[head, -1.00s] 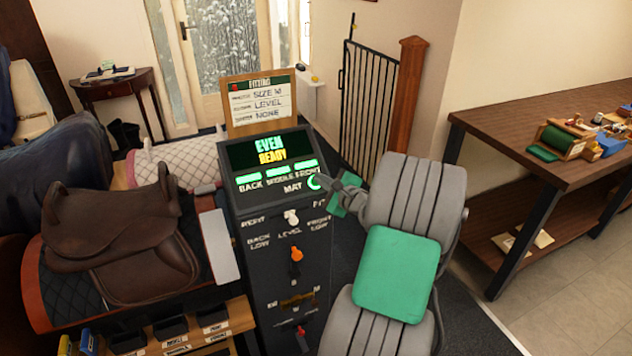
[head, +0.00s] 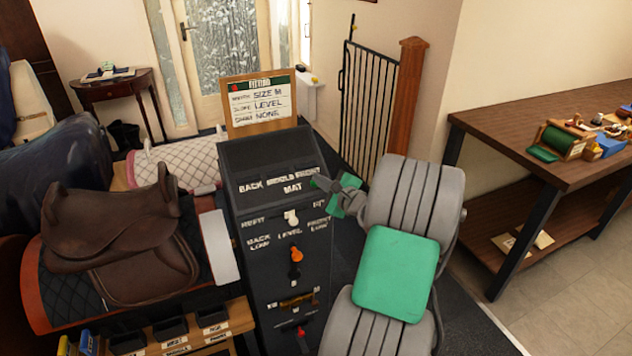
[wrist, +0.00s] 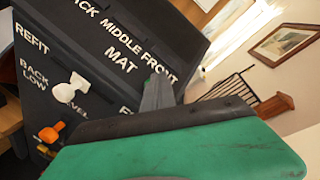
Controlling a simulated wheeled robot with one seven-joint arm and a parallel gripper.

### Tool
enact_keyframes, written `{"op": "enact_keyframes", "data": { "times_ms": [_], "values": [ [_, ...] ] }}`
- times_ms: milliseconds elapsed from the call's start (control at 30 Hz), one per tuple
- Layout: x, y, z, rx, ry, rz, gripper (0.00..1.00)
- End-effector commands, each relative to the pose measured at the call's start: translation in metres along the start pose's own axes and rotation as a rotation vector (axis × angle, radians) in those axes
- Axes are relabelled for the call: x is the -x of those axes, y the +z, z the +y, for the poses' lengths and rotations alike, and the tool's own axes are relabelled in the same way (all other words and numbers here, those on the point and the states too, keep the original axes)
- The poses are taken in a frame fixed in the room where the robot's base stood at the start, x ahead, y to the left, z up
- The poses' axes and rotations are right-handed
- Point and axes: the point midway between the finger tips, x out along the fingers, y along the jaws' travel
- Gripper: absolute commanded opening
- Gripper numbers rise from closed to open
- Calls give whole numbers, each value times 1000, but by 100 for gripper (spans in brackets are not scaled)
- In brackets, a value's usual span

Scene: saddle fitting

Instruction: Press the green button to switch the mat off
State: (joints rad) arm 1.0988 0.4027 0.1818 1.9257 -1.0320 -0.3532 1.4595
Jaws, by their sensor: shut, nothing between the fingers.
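The dark control console (head: 262,225) stands in the middle of the head view. Its sloped screen (head: 265,155) is dark, above the labels BACK, MIDDLE, FRONT and MAT. The green button (head: 313,183) is right of the word MAT, unlit and mostly hidden by my gripper (head: 322,184). My gripper is shut and empty, its tips at the button; whether they touch it I cannot tell. The brown saddle (head: 120,235) sits left of the console.
A white selector knob (head: 291,217), an orange lever (head: 296,254) and a red control (head: 301,332) are on the console front below. A card board (head: 258,105) stands behind it. A wooden workbench (head: 500,130) is at the right. Small bins (head: 170,328) are at lower left.

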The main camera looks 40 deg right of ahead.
Motion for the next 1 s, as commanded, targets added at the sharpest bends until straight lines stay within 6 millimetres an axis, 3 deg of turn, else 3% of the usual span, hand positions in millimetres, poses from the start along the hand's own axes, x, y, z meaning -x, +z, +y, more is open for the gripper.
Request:
{"op": "enact_keyframes", "data": {
  "times_ms": [233, 567, 1000],
  "values": [
    [11, 9, -10, 0, 0, 1, 0],
    [13, 10, -10, 0, 0, 1, 0],
    [46, 36, -37, 0, -1, 2, 0]
  ]
}}
